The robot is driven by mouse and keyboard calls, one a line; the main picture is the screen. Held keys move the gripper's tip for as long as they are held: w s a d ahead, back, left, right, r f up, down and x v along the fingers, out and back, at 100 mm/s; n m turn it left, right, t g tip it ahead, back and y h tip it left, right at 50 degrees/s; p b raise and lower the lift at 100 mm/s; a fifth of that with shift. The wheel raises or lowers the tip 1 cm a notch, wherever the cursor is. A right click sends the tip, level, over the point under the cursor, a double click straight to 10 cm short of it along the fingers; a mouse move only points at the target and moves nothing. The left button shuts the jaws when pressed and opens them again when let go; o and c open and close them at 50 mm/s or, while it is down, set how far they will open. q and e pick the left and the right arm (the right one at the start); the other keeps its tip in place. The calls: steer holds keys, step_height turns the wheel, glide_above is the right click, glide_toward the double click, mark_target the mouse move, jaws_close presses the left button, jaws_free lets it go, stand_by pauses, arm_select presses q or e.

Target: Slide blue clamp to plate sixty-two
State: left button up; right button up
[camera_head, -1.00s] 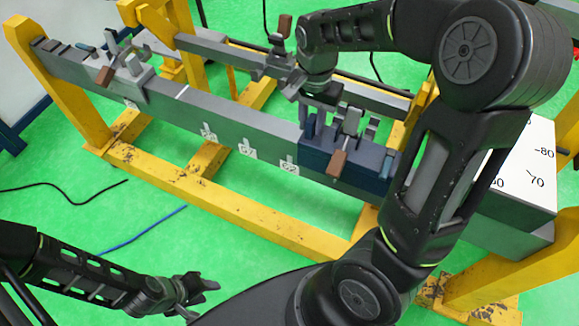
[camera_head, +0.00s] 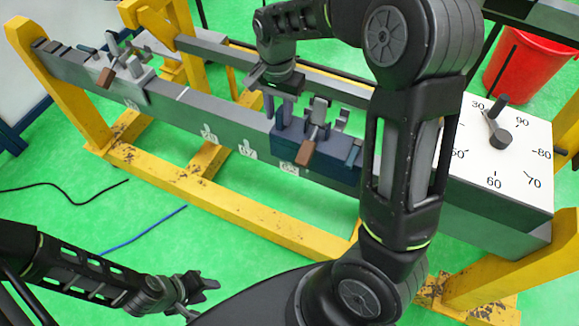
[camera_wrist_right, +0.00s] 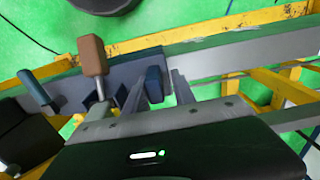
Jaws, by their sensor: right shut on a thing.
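The blue clamp (camera_head: 345,160) sits on the grey rail (camera_head: 175,110), right of its middle. It has a brown-handled lever (camera_head: 307,151) and an upright blue post at its left end. My right gripper (camera_head: 277,102) reaches down from above and is shut on that post; in the right wrist view the fingers flank the blue post (camera_wrist_right: 154,84). Small number plates mark the rail's front face: one (camera_head: 289,169) is below the clamp's left part, another (camera_head: 248,150) just left of the clamp. Their numbers are too small to read surely. My left gripper (camera_head: 198,290) is open and empty, low over the floor.
A grey clamp (camera_head: 118,80) with a brown handle stands at the rail's left end. The rail between the clamps is clear. A white dial box (camera_head: 500,165) stands at right, a red bucket (camera_head: 530,70) behind it. Yellow frames (camera_head: 190,175) support the rail.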

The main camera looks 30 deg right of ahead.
steer(key=shift+w+a+p, duration=0.25)
steer(key=shift+w+a, duration=0.45)
steer(key=shift+w, duration=0.3)
steer(key=shift+w+a+p, duration=0.2)
steer(key=shift+w+a, duration=0.5)
steer(key=shift+w, duration=0.3)
steer(key=shift+w+a, duration=0.25)
steer(key=shift+w, duration=0.1)
steer(key=shift+s+d, duration=0.15)
steer(key=shift+s, duration=0.1)
steer(key=shift+o, duration=0.4)
steer(key=shift+o, duration=1)
